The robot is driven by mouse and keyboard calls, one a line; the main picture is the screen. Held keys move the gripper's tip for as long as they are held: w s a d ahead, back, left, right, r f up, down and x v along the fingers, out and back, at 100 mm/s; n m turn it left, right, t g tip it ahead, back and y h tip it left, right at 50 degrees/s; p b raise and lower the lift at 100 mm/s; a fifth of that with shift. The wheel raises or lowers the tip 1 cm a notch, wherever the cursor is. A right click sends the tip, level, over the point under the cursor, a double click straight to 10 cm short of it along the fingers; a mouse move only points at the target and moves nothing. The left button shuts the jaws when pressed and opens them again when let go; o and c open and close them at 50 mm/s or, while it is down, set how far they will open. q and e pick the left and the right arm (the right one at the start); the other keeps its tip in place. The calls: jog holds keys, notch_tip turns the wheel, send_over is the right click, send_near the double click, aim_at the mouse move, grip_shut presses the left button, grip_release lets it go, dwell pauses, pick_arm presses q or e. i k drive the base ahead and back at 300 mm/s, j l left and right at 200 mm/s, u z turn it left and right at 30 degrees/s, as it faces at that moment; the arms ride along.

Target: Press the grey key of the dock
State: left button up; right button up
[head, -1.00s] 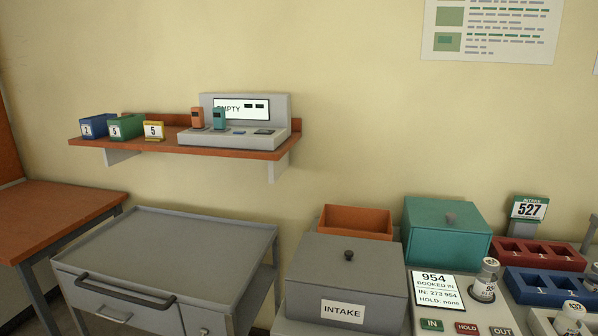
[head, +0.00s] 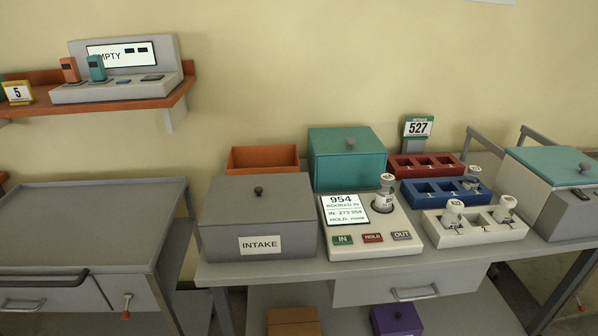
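The dock (head: 168,58) is a light grey console on the wall shelf at the upper left. Its white screen (head: 108,58) reads "EMPTY", partly covered, with two dark marks. An orange handset (head: 70,70) and a teal handset (head: 96,68) stand upright on its left part. To their right on its base lie a small blue key (head: 123,82) and a dark grey key (head: 152,77). Neither of my grippers shows in the head view.
The orange shelf (head: 170,97) also carries a yellow number-5 block (head: 18,93). Below it stands a grey cart (head: 80,220) with a clear top. On the bench are an INTAKE box (head: 255,212), a 954 console (head: 368,238), coloured racks and a teal-lidded box (head: 560,185).

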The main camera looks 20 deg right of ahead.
aim_at(397, 235)
jog(key=z, duration=1.3)
